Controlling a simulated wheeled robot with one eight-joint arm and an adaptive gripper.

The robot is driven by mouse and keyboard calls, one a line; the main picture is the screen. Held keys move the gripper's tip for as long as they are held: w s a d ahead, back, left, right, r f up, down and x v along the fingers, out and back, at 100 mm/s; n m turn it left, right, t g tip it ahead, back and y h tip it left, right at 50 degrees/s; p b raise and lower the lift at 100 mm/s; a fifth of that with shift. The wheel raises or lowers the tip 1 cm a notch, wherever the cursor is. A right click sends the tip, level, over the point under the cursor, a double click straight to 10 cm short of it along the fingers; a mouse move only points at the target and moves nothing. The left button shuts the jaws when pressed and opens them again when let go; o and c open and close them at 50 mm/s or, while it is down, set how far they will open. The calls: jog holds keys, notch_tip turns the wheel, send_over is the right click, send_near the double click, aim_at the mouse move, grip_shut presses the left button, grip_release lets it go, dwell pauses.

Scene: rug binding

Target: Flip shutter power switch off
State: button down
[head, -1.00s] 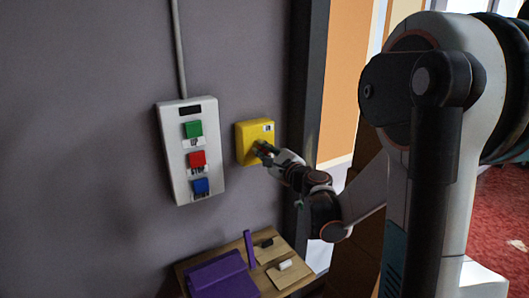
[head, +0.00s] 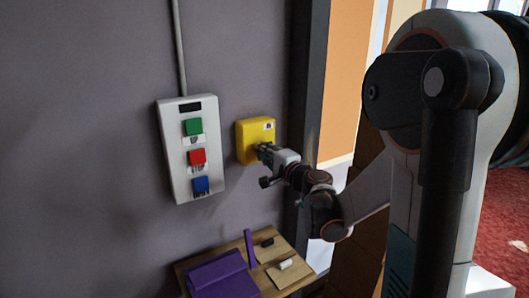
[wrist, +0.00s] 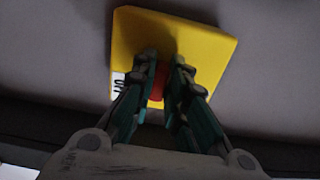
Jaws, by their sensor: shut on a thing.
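The yellow switch box (head: 247,132) is mounted on the grey wall, right of a white button panel. It also shows in the wrist view (wrist: 196,42), tilted in the picture. A red switch knob (wrist: 157,83) sticks out of it. My gripper (head: 262,148) is at the front of the box. In the wrist view my gripper (wrist: 164,62) has one finger on each side of the red knob, shut on it. A white label (wrist: 118,82) with dark lettering, partly hidden by the left finger, is on the box. The fingers hide much of the knob.
The white panel (head: 175,154) has green, red and blue buttons, with a conduit (head: 179,55) above. A wooden table (head: 288,273) below carries purple pieces (head: 220,276) and small black and white items. A dark post (head: 308,100) stands right of the box.

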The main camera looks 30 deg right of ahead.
jog(key=n, duration=0.8)
jog(key=shift+f+n+b, duration=0.3)
jog(key=shift+n+b, duration=0.05)
jog(key=shift+n, duration=0.05)
dwell(0.4)
jog(key=c, duration=1.6)
grip_release()
jog(key=shift+s+d, duration=0.1)
jog(key=s, duration=1.2)
jog(key=shift+d, duration=0.15)
